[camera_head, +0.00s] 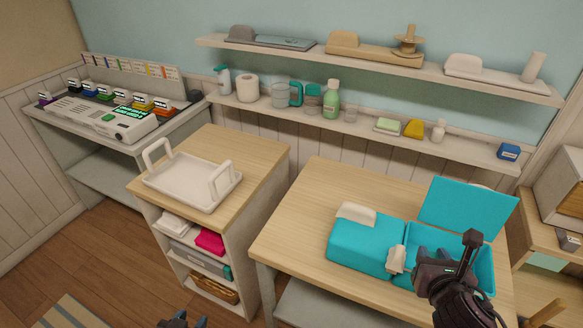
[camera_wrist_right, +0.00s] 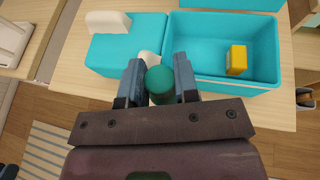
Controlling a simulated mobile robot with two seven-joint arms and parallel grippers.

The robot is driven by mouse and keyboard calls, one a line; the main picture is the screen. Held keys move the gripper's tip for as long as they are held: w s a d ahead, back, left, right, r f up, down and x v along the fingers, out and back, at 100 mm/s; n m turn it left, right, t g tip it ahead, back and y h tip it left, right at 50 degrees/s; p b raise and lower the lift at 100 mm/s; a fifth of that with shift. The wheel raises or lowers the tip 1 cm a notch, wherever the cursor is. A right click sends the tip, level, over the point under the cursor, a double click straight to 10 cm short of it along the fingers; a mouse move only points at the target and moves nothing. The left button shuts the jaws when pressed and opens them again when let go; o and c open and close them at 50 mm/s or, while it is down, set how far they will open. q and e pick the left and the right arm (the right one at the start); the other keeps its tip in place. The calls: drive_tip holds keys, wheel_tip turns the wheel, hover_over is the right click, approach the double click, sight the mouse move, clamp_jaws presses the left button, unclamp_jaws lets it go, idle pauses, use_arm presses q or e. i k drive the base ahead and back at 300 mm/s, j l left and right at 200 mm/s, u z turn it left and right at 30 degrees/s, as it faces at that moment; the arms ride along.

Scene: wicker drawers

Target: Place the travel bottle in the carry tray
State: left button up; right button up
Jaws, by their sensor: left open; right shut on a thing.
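The white carry tray (camera_head: 190,202), with two upright handles, stands on a low wooden-topped cabinet at left centre in the head view. Part of it shows at the left edge of the right wrist view (camera_wrist_right: 10,42). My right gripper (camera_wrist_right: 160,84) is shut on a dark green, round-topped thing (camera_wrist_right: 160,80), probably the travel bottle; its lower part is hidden. In the head view this gripper (camera_head: 432,262) is above the open turquoise box (camera_head: 478,268). My left gripper (camera_head: 184,319) is open, only partly in view at the bottom edge, away from the tray.
The turquoise box has a closed section (camera_head: 365,243) with white pieces and an open compartment holding a yellow item (camera_wrist_right: 237,58). The wooden table (camera_head: 300,225) is bare on its left. A gap separates it from the cabinet (camera_head: 225,150). Wall shelves (camera_head: 380,125) hold several items behind.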

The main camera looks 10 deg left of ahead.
sight(180, 176)
drive_tip(key=i+j+z, duration=0.2)
drive_tip(key=j, duration=1)
drive_tip(key=k+j+z, duration=0.2)
drive_tip(key=j, duration=1)
drive_tip(key=j+z, duration=0.2)
drive_tip(key=j, duration=1.05)
drive_tip(key=j+z, duration=0.15)
drive_tip(key=j, duration=0.55)
drive_tip(key=i+j+z, duration=0.1)
drive_tip(key=i+j, duration=0.4)
drive_tip(key=i, duration=0.15)
